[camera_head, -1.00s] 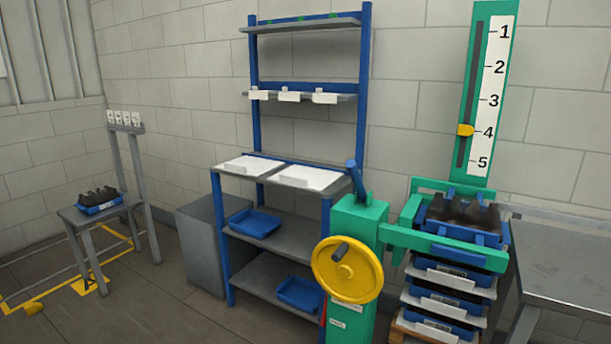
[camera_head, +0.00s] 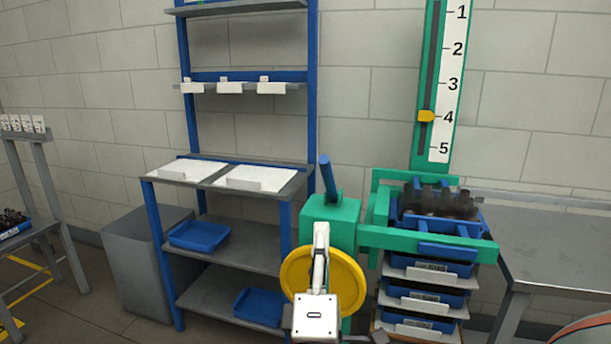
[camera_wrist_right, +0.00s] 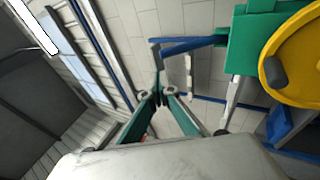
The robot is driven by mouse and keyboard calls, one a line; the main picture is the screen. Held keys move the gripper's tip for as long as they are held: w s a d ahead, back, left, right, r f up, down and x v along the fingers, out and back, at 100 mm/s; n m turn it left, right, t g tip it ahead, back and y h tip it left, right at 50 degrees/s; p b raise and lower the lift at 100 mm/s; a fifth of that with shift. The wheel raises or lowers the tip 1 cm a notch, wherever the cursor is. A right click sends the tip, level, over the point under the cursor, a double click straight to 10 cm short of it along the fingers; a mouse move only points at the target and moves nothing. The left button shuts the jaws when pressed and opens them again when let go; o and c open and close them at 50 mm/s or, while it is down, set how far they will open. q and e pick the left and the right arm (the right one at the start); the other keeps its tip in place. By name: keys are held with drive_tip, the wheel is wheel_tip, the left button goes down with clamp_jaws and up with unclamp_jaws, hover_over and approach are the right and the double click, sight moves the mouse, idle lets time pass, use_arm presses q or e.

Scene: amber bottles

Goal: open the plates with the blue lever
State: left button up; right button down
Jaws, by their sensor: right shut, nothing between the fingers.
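The blue lever (camera_head: 327,176) stands up, tilted slightly left, from the top of the green post (camera_head: 342,212). It also shows in the right wrist view (camera_wrist_right: 195,44), beside the green housing. The green plates (camera_head: 415,238) form a frame around the upper part of a tray stack. Dark bottles (camera_head: 440,203) sit in the top tray, partly blurred. My right gripper (camera_head: 321,228) is in front of the post and the yellow handwheel (camera_head: 350,268), below the lever in the picture. Its fingers (camera_wrist_right: 158,90) are shut and empty, apart from the lever. My left gripper is out of view.
A green scale (camera_head: 440,85) behind the stack has its yellow pointer (camera_head: 426,116) near 4. A blue-framed shelf (camera_head: 240,240) with blue trays stands to the left. A grey table (camera_head: 560,245) is to the right. Floor shows at lower left.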

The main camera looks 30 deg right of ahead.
sight(324, 164)
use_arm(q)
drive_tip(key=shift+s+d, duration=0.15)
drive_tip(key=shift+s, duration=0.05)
